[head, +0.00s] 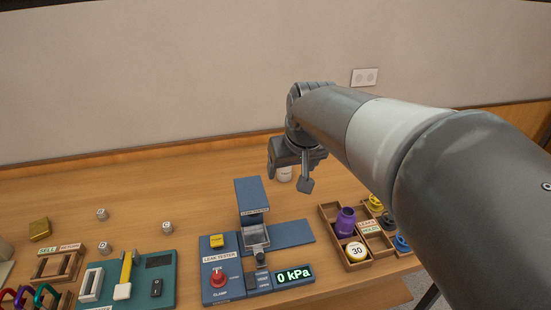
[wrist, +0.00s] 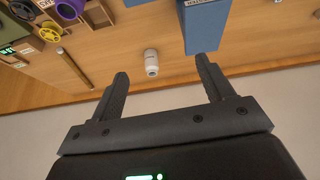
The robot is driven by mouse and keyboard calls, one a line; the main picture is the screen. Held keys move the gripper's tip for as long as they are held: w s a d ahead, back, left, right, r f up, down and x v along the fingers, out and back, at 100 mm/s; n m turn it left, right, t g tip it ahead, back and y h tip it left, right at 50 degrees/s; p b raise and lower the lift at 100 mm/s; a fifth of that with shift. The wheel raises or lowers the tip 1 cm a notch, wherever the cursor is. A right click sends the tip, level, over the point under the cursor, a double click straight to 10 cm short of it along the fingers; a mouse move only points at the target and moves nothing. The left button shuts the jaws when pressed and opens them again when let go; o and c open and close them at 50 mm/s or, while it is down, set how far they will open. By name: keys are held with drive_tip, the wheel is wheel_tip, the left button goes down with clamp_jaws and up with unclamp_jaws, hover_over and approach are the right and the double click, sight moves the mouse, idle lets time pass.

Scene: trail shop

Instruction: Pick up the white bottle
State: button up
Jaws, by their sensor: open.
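The white bottle (wrist: 152,62) stands on the wooden table in the wrist view, seen beyond my fingertips and between their lines. In the head view the white bottle (head: 284,175) shows only in part, behind my gripper (head: 289,177). My gripper also shows in the wrist view (wrist: 162,68), with its two fingers spread wide and nothing between them. The bottle looks apart from both fingers.
The blue leak tester (head: 252,195) stands just beside the bottle; its tall block (wrist: 205,25) is close to one finger. A teal board (head: 150,285) and small labelled cubes lie left.

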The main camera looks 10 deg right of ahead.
drive_tip(key=w+d+f, duration=0.2)
drive_tip(key=w, duration=0.6)
drive_tip(key=w+d+f, duration=0.1)
drive_tip(key=w+f, duration=0.1)
drive_tip(key=w, duration=0.5)
drive_tip(key=shift+n+g, duration=0.3)
drive_tip(key=shift+g, duration=0.1)
drive_tip(key=w+d+f, duration=0.1)
drive_tip(key=w+f, duration=0.4)
drive_tip(key=w+d+f, duration=0.2)
drive_tip(key=w+f, duration=0.3)
drive_tip(key=w+d+f, duration=0.1)
drive_tip(key=w+f, duration=0.4)
drive_tip(key=shift+d+f, duration=0.15)
drive_tip(key=shift+d, duration=0.2)
drive_tip(key=x, duration=0.5)
drive_tip(key=shift+s+a+f, duration=0.2)
drive_tip(key=shift+s+a, duration=0.05)
drive_tip(key=shift+a, duration=0.15)
drive_tip(key=c, duration=1.2)
drive_tip(key=shift+r, duration=0.15)
